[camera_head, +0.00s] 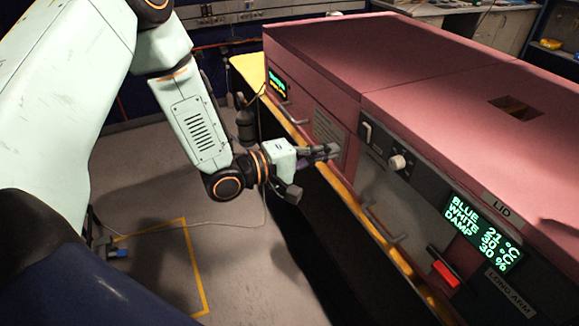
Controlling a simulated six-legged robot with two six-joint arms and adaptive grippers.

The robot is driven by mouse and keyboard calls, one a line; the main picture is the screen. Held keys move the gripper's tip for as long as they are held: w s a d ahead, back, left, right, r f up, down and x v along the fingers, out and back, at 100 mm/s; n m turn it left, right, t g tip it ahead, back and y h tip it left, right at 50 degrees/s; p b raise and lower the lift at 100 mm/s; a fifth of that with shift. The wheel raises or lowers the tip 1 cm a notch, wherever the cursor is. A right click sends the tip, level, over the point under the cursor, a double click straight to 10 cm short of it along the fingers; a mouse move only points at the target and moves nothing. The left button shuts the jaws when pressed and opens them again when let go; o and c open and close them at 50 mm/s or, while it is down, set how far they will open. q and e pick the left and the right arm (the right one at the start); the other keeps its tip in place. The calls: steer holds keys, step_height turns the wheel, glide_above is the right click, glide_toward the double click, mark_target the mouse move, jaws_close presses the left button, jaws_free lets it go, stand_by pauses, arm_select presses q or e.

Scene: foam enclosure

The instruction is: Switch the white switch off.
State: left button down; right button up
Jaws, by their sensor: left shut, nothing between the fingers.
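A pink cabinet (330,60) fills the right side of the head view. On its dark front panel is a white round knob (397,162), with a small pale upright switch-like part (366,131) to its left. I cannot tell which of these is the white switch, or its setting. My left gripper (326,152) comes in from the left, in front of the cabinet and left of the panel. Its fingers are shut and empty, and it looks apart from both controls. My right gripper is not in view.
A lit display (482,232) reads BLUE, WHITE and DAMP values. A red switch (445,274) sits below it, and a metal handle (384,222) sticks out left of that. A yellow edge (345,190) runs along the cabinet front. Grey floor (235,240) lies open at the left.

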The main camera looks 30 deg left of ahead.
arm_select(q)
steer(key=f+v, duration=0.1)
steer(key=v, duration=0.6)
steer(key=shift+s+f, duration=0.35)
steer(key=shift+w+a, duration=0.1)
steer(key=shift+w, duration=0.05)
stand_by(0.3)
steer(key=r+x, duration=0.2)
steer(key=x, duration=0.6)
steer(key=shift+w+d, duration=0.3)
steer(key=shift+w, duration=0.1)
steer(key=shift+s+a, duration=0.1)
steer(key=shift+s, duration=0.15)
